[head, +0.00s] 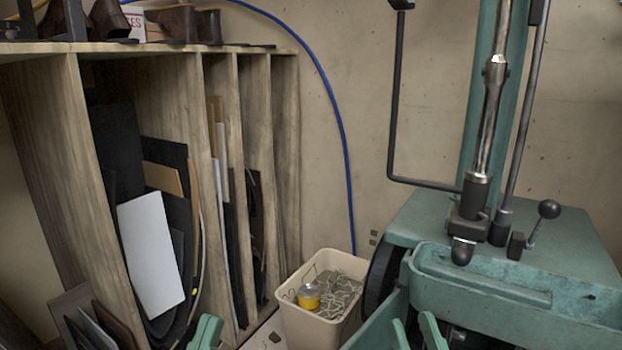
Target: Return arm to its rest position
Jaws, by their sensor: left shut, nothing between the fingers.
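My left gripper (207,333) shows only as green fingertips at the bottom edge, left of centre. Its fingers are together with nothing between them. I see nothing held there. It overlaps the front of the teal machine (480,290) in the picture; I cannot tell how near it is. The rest of both arms is out of frame.
A wooden shelf unit (285,160) with upright sheets stands at left, brown shoes (175,22) on top. A beige bin (312,330) with scraps and a yellow tin (309,296) stands between shelf and machine. The machine has a ball-ended lever (549,208) and a bent black rod (392,120).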

